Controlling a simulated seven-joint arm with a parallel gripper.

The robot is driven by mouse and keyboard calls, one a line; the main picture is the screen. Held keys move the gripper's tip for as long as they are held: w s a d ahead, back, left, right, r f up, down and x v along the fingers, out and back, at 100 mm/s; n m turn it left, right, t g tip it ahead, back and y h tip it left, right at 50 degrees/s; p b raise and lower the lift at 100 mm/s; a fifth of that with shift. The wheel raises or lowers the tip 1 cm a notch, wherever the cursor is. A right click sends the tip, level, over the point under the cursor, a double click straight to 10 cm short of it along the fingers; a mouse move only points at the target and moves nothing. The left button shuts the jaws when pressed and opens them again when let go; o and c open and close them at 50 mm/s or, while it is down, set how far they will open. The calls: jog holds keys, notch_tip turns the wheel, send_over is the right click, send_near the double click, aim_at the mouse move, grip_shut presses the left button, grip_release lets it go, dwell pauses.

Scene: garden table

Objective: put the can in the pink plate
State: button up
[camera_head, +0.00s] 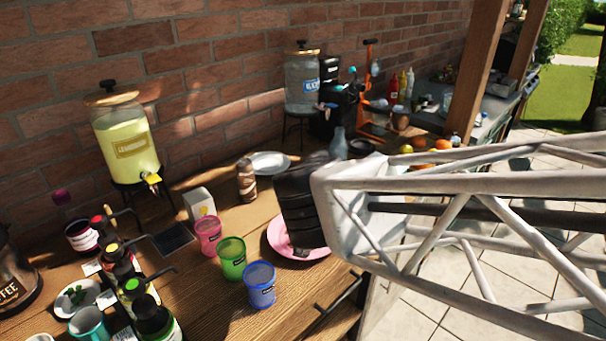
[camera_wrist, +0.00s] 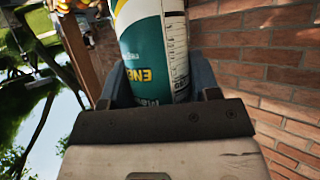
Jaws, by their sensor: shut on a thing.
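The can (camera_wrist: 155,50) shows in the wrist view, with a teal, white and yellow label with upside-down lettering. It sits between the two fingers of my gripper (camera_wrist: 158,85), which is shut on it. In the head view my gripper (camera_head: 300,208) is a dark block at the end of my pale arm, and I cannot make out the can there. The pink plate (camera_head: 277,240) lies on the wooden table, partly hidden by my gripper, which appears in front of or above it. I cannot tell the height between them.
A pink cup (camera_head: 208,236), a green cup (camera_head: 232,258) and a blue cup (camera_head: 260,285) stand left of the plate. A brown-striped shaker (camera_head: 246,180) and a pale plate (camera_head: 268,164) are behind. Drink dispensers (camera_head: 127,140) line the brick wall. Dark bottles (camera_head: 155,318) crowd the front left.

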jog(key=s+d+f, duration=0.1)
jog(key=s+f, duration=0.1)
jog(key=f, duration=0.3)
jog(key=s+d+f, duration=0.1)
jog(key=f, duration=0.5)
jog(key=shift+s+d, duration=0.35)
jog(key=shift+d, duration=0.05)
jog(key=shift+w, duration=0.1)
dwell(0.3)
jog(key=w+a, duration=0.2)
jog(key=w, duration=0.5)
jog(key=w+a+f, duration=0.1)
jog(key=w+a, duration=0.1)
jog(key=w, duration=0.6)
jog(key=shift+a+f, duration=0.2)
jog(key=shift+a, duration=0.1)
jog(key=shift+f, duration=0.1)
jog(key=shift+f, duration=1.65)
jog(key=shift+f, duration=0.15)
